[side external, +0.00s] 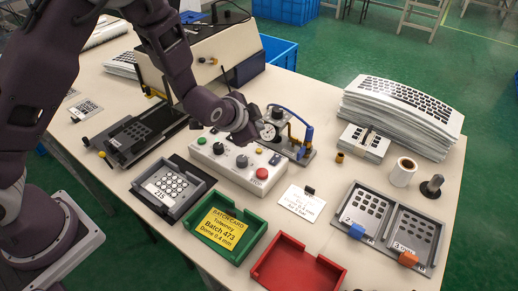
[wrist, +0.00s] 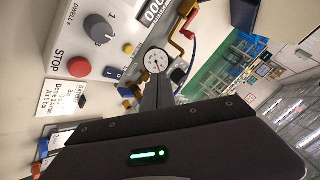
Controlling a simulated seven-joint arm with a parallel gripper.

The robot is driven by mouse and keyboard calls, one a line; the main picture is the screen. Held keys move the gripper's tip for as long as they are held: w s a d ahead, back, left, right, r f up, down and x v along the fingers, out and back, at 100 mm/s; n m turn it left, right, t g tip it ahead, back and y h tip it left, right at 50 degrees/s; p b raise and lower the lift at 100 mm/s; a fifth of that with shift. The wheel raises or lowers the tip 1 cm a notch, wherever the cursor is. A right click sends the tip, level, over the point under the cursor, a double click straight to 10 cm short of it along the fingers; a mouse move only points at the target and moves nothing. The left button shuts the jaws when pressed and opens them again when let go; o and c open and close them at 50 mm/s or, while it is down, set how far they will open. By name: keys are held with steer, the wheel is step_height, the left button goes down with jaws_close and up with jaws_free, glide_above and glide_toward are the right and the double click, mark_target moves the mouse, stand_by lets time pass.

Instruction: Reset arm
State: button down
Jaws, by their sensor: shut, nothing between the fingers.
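My arm reaches from the left over the table, and my gripper (side external: 251,133) is above the back of the white control box (side external: 233,163), beside the round pressure gauge (side external: 267,131). In the wrist view my gripper (wrist: 157,82) has its two dark fingers together, with nothing seen between them. The fingertips appear just below the gauge (wrist: 156,61) in that view; I cannot tell whether they touch anything. The box carries a grey knob (wrist: 99,29), a red STOP button (wrist: 80,67), a yellow button and a blue switch.
A green tray (side external: 200,238) with a yellow batch card and an empty red tray (side external: 268,281) are at the front. A grey fixture (side external: 149,181) holds a keypad film. Film stacks (side external: 361,133), a white roll (side external: 403,172) and two grey plates (side external: 385,250) are right. A large press-like housing stands behind.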

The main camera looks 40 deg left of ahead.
stand_by(0.4)
steer(key=s+a+r+n+g+h, duration=0.1)
steer(key=s+a+r+n, duration=0.15)
steer(key=s+r, duration=0.8)
steer(key=s+a+r+n+g+h, duration=0.15)
steer(key=s+r+n, duration=0.25)
steer(key=s+r, duration=0.65)
steer(key=s+a+n+g+y, duration=0.1)
steer(key=s+a, duration=0.1)
steer(key=s, duration=1)
steer(key=shift+s+a+f, duration=0.2)
steer(key=shift+a+f, duration=0.05)
steer(key=shift+a, duration=0.1)
steer(key=shift+y, duration=0.25)
stand_by(1.0)
